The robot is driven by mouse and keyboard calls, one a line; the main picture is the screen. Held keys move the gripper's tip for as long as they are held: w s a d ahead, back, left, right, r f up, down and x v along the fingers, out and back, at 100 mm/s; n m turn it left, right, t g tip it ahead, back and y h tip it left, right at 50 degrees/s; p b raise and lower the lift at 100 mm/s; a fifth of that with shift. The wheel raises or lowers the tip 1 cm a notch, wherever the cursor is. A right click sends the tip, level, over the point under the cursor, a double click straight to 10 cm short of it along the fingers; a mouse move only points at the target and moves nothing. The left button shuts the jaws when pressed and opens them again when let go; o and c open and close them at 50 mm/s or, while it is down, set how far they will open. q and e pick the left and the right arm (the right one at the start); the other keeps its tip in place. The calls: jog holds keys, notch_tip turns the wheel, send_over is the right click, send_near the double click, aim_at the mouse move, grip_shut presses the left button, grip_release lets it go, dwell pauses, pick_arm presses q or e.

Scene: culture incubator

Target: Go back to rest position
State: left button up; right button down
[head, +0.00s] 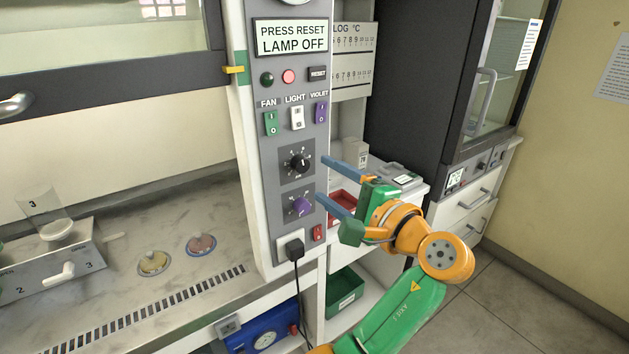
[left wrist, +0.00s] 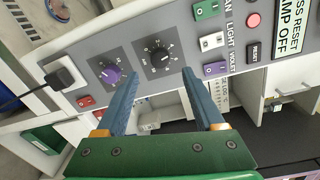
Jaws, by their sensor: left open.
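My left gripper (head: 323,179) is open and empty in the head view, in front of the right edge of the grey control panel (head: 283,184). Its two blue fingers point toward the panel beside the black knob (head: 300,162) and the purple knob (head: 300,206). Nothing is between the fingers. Whether a fingertip touches the panel I cannot tell. My right gripper is not in view.
A black plug (head: 294,248) sits on the panel. Behind my arm stand a red tray (head: 343,202), a green bin (head: 344,290) and a dark cabinet (head: 418,80). Floor (head: 520,310) is clear at right.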

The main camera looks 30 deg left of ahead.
pick_arm(q)
jog(key=shift+s+d, duration=0.2)
jog(key=shift+d, duration=0.2)
jog(key=shift+a, duration=0.1)
jog(key=w+d+f+m+t+h, duration=0.1)
jog(key=w+d+f+m+h, duration=0.2)
jog(key=f, duration=1)
jog(key=w+f+m+t+h, duration=0.2)
jog(key=w+f+m+h, duration=0.15)
jog(key=f, duration=0.95)
jog(key=s+d+f+g+h, duration=0.1)
jog(key=s+f+h, duration=0.15)
jog(key=f, duration=0.55)
jog(key=s+d+f+g+h, duration=0.15)
jog(key=s+f, duration=0.25)
jog(key=f, duration=0.5)
jog(key=s+f+n+g+h, duration=0.3)
jog(key=s+f+h, duration=0.1)
jog(key=s+f, duration=0.85)
jog(key=s+a+f+n+g+h, duration=0.1)
jog(key=s+f+n, duration=0.2)
jog(key=s, duration=0.9)
jog(key=s+a+f+n+g, duration=0.1)
jog(key=s+n, duration=0.4)
jog(key=s, duration=0.6)
notch_tip(320, 180, down, 3)
jog(key=shift+s+r+g+h, duration=0.15)
jog(key=shift+s+g+h, duration=0.25)
jog(key=shift+g, duration=0.15)
